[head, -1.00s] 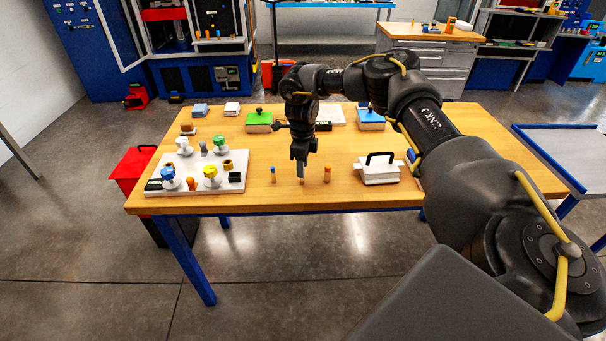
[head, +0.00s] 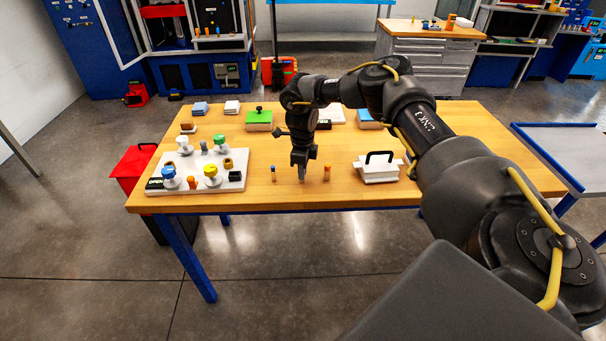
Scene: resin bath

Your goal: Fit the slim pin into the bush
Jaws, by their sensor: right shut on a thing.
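I cannot tell whether the pin's foot touches the table. I cannot tell which of these pins is the slim one. A brown ring-like piece (head: 228,164), possibly the bush, sits on the white board (head: 236,185) at the left. My left gripper is out of view.
The board also carries white, green, blue and yellow knobs, a grey peg (head: 204,148) and an orange piece (head: 192,183). A white box with a black handle (head: 378,172) stands right of the pins. Green and blue blocks stand behind. The wooden table between board and pins is clear.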

